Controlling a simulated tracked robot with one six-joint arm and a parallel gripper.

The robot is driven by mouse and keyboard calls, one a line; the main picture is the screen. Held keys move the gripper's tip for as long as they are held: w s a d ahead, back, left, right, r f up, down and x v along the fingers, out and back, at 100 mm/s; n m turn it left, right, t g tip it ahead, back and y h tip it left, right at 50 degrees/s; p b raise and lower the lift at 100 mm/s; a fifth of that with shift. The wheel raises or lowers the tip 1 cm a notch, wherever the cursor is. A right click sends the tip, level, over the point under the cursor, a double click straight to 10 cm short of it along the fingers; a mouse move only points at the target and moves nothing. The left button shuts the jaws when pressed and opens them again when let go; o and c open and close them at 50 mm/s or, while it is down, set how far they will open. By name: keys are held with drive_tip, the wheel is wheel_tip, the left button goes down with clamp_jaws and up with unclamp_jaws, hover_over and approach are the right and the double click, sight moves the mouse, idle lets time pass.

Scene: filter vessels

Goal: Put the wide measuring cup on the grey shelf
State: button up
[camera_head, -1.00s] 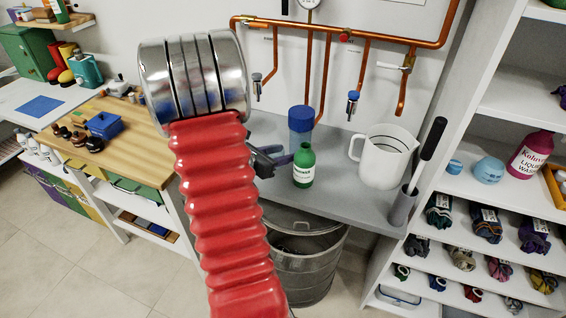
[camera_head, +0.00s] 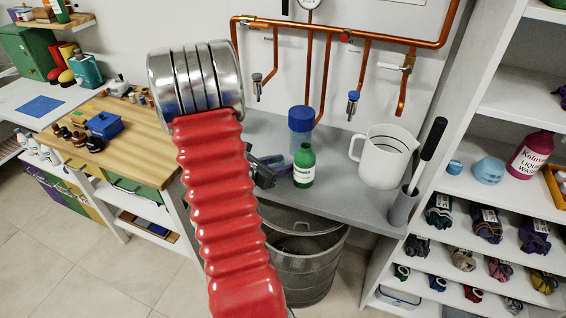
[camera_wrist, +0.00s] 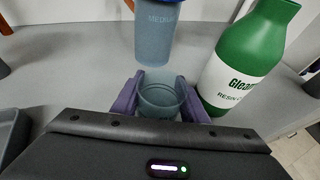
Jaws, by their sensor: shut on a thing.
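My gripper (camera_wrist: 162,88) has its purple fingers shut on a clear, blue-tinted cup (camera_wrist: 160,102), which I take as the wide measuring cup. The cup looks upright, over the grey shelf (camera_head: 340,190) by the wall; I cannot tell whether it touches the surface. In the head view my gripper (camera_head: 276,164) is partly hidden behind my arm, left of the green bottle, and the cup cannot be made out.
A green bottle (camera_head: 304,167) stands close right of my gripper, with a blue-lidded vessel (camera_head: 301,125) behind. A white jug (camera_head: 386,158) and a grey holder (camera_head: 402,207) stand farther right. A metal bin (camera_head: 305,268) is below. Bare grey surface lies between bottle and jug.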

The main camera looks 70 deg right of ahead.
drive_tip(key=o, duration=1.1)
drive_tip(key=shift+r, duration=0.1)
drive_tip(key=v, duration=1.2)
